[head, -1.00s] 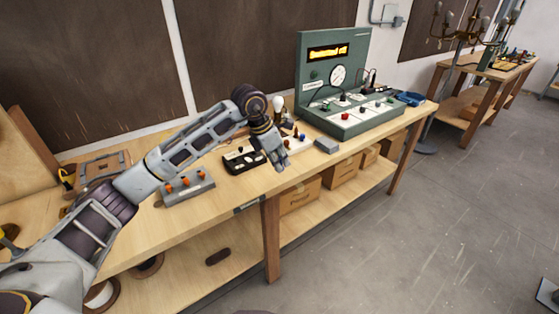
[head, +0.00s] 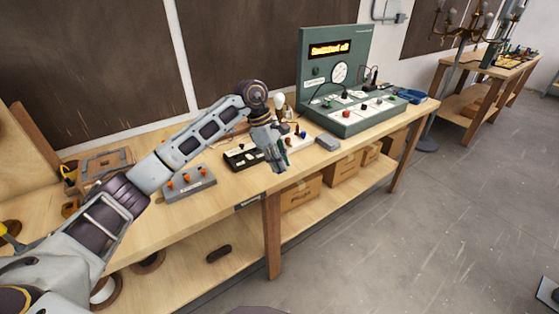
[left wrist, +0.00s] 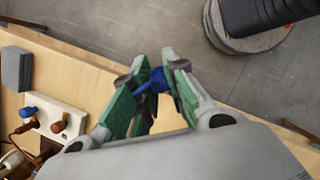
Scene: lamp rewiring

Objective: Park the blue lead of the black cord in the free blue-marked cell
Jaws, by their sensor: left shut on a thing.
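My left gripper (head: 274,168) is over the front part of the workbench, in front of the white block. In the left wrist view its green-padded fingers (left wrist: 155,75) are closed on a small blue piece (left wrist: 153,82), which looks like the blue lead's end. The piece is held above the bench near its front edge. The black cord cannot be clearly made out. A black tray (head: 240,158) lies left of the gripper. A white block (left wrist: 55,118) carries a blue and a brown knob. I cannot make out a blue-marked cell. My right gripper is not in view.
A grey block (head: 327,143) lies right of the gripper, and a grey box with orange knobs (head: 189,183) lies left. A green test panel (head: 336,85) stands at the back right. The bench's front strip (head: 225,200) is clear.

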